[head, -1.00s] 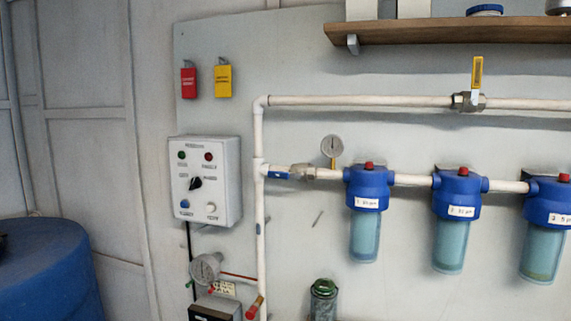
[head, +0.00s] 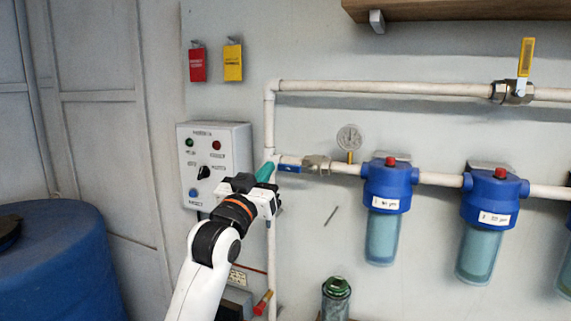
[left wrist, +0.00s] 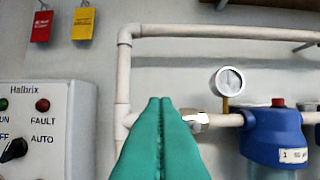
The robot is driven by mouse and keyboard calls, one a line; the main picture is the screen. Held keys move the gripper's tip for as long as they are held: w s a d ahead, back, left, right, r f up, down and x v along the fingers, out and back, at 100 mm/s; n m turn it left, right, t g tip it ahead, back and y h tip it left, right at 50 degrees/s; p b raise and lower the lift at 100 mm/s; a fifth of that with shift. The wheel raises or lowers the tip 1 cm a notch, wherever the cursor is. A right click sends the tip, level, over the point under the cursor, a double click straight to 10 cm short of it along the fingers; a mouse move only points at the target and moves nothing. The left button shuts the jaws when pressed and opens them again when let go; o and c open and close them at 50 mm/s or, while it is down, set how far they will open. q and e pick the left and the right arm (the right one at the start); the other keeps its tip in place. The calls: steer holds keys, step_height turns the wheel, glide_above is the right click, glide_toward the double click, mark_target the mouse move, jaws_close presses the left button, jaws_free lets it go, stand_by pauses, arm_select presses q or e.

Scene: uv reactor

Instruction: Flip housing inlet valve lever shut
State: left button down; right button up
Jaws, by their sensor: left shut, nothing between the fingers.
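The housing inlet valve (head: 316,164) is a metal body on the lower white pipe, just left of the first filter housing. Its blue lever (head: 289,168) points left, lying along the pipe. In the left wrist view the valve body (left wrist: 197,121) shows just right of the fingers, which hide the lever. My left gripper (head: 266,171) has teal fingers, shut and empty. In the head view the fingertips appear at the pipe tee, close to the lever's left end; I cannot tell whether they touch. My right gripper is not in view.
A pressure gauge (head: 350,138) stands above the pipe between valve and first blue filter housing (head: 388,186). A control box (head: 213,160) is left of the vertical pipe. A yellow-lever valve (head: 512,91) sits on the upper pipe. A blue barrel (head: 60,262) is at lower left.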

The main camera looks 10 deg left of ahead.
arm_select(q)
steer(key=shift+w, duration=0.1)
step_height(320, 180, up, 3)
steer(key=p, duration=0.4)
glide_above(284, 166)
steer(key=s, duration=0.3)
steer(key=f, duration=0.1)
steer(key=f+p, duration=0.1)
steer(key=f, duration=0.1)
steer(key=shift+w+d+f+p, duration=0.25)
steer(key=shift+w+f+p, duration=0.05)
steer(key=shift+f+p, duration=0.1)
steer(key=shift+w+f, duration=0.1)
steer(key=shift+w+f, duration=0.1)
steer(key=shift+s, duration=0.2)
